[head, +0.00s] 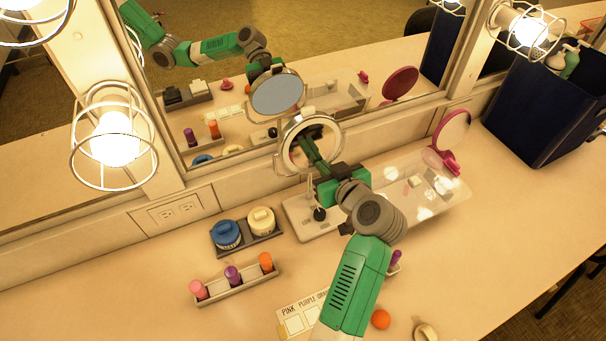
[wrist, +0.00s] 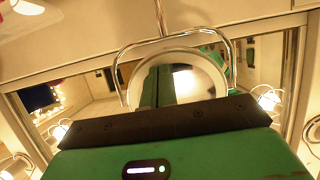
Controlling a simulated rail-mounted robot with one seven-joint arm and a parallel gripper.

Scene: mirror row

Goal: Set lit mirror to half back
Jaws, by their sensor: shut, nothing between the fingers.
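The round mirror (head: 330,132) with a pale rim stands on a flat pale base (head: 300,218) in the middle of the counter. It also shows in the wrist view (wrist: 205,68), inside a chrome yoke. Its glass reflects my green arm. A dark knob (head: 319,213) is on the base. My gripper (head: 318,172) is shut and empty, right in front of the mirror's lower part. Its fingertips are hard to make out, and I cannot tell whether they touch the rim. In the wrist view the gripper's green and dark body hides the mirror's lower edge.
A pink mirror (head: 453,130) and a clear tray (head: 440,205) stand to the right. Two jars, blue (head: 226,235) and cream (head: 262,221), and a rack of lipsticks (head: 236,285) are at left. The wall mirror (head: 400,50) is close behind.

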